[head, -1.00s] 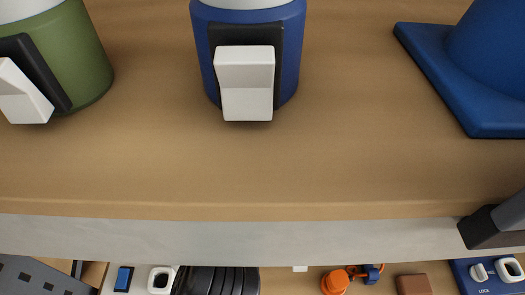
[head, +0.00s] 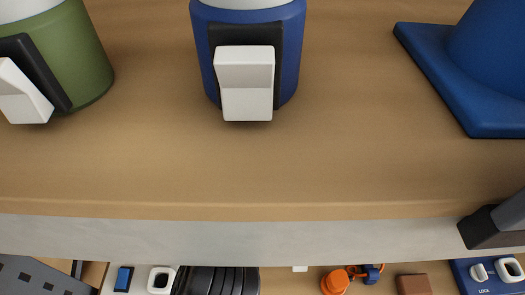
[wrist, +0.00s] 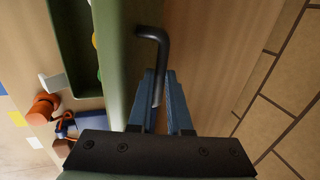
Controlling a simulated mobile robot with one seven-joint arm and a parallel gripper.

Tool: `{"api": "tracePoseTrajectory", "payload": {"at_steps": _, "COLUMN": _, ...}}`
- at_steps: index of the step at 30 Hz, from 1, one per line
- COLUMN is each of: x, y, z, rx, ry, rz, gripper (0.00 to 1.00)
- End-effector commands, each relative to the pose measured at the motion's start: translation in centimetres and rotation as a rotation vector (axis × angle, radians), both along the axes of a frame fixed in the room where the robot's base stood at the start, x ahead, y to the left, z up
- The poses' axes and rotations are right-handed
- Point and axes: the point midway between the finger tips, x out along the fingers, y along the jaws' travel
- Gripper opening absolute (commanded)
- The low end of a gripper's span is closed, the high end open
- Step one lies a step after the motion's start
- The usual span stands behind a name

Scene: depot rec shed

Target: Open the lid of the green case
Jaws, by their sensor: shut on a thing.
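The green case (wrist: 66,50) is at the left of the wrist view, with part of its dark inside showing. Its lid (wrist: 116,60) appears as a pale green panel seen nearly edge-on and raised, so the case stands at least partly open. A black bent handle (wrist: 152,34) stands out from the lid's right side. My gripper (wrist: 160,80) has its blue fingers on either side of the handle's end and is shut on it. The head view does not show the case clearly.
In the head view, a green container (head: 88,65), a blue container (head: 287,60) and a blue cone (head: 438,75) stand on a wooden shelf (head: 300,165). Several small items lie below it. An orange thing (wrist: 42,108) lies left of the case in the wrist view.

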Motion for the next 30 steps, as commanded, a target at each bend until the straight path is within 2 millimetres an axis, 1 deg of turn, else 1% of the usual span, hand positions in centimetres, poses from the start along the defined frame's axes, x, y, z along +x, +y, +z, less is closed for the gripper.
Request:
{"api": "tracePoseTrajectory", "payload": {"at_steps": 10, "x": 0.3, "y": 0.0, "z": -0.1, "rx": 0.001, "ry": -0.003, "rz": 0.000, "gripper": 0.00}}
{"api": "tracePoseTrajectory", "payload": {"at_steps": 15, "x": 1.5, "y": 0.1, "z": -0.5, "rx": 0.004, "ry": -0.006, "rz": 0.002, "gripper": 0.00}}
{"api": "tracePoseTrajectory", "payload": {"at_steps": 24, "x": 3.6, "y": 0.2, "z": -0.4, "rx": 0.005, "ry": -0.006, "rz": 0.004, "gripper": 0.00}}
{"api": "tracePoseTrajectory", "payload": {"at_steps": 30, "x": 4.4, "y": 0.2, "z": -0.1, "rx": 0.002, "ry": -0.005, "rz": 0.003, "gripper": 0.00}}
